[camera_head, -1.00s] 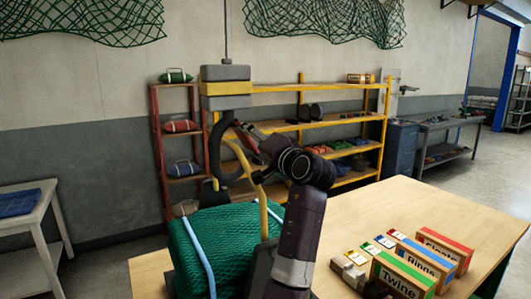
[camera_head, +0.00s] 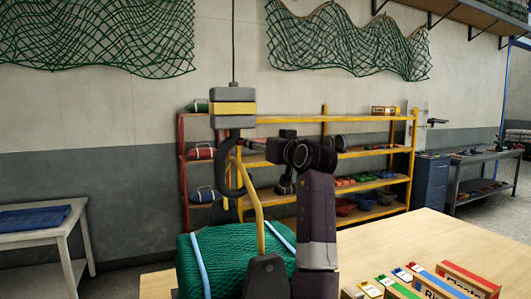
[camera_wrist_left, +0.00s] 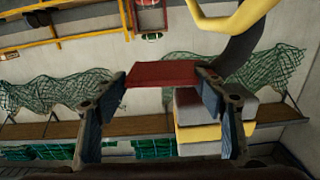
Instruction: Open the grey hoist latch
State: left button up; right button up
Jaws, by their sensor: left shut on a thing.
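The hoist block (camera_head: 232,108), grey with a yellow band, hangs on a thin cable. Below it is a dark curved hook (camera_head: 222,170), with the yellow bail (camera_head: 258,205) of a green net bundle (camera_head: 212,262) at its bend. My left gripper (camera_head: 255,143) is beside the hook, just under the block. In the left wrist view its fingers (camera_wrist_left: 163,82) are closed on a flat red piece (camera_wrist_left: 163,74), apparently the latch, though it looks red, not grey. The hoist block (camera_wrist_left: 195,120) and hook (camera_wrist_left: 240,55) are close by. My right gripper is out of view.
A wooden table (camera_head: 420,250) at the right holds labelled boxes (camera_head: 465,280). Yellow shelving (camera_head: 365,152) and a red rack (camera_head: 183,165) stand behind the hoist. A white table (camera_head: 35,228) is at the left. Green nets (camera_head: 345,40) hang on the wall.

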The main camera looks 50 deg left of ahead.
pick_arm(q)
jog(key=shift+s+r+n, duration=0.2)
jog(key=shift+r+n, duration=0.55)
jog(key=shift+n, duration=0.7)
jog(key=shift+s+r+n, duration=0.15)
jog(key=shift+r+n, duration=0.6)
jog(key=shift+n, duration=0.7)
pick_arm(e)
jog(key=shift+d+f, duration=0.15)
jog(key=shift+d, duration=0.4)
pick_arm(q)
jog(key=o, duration=1.7)
jog(key=shift+a, duration=0.1)
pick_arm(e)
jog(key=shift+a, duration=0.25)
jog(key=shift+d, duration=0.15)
pick_arm(q)
jog(key=v, duration=1.2)
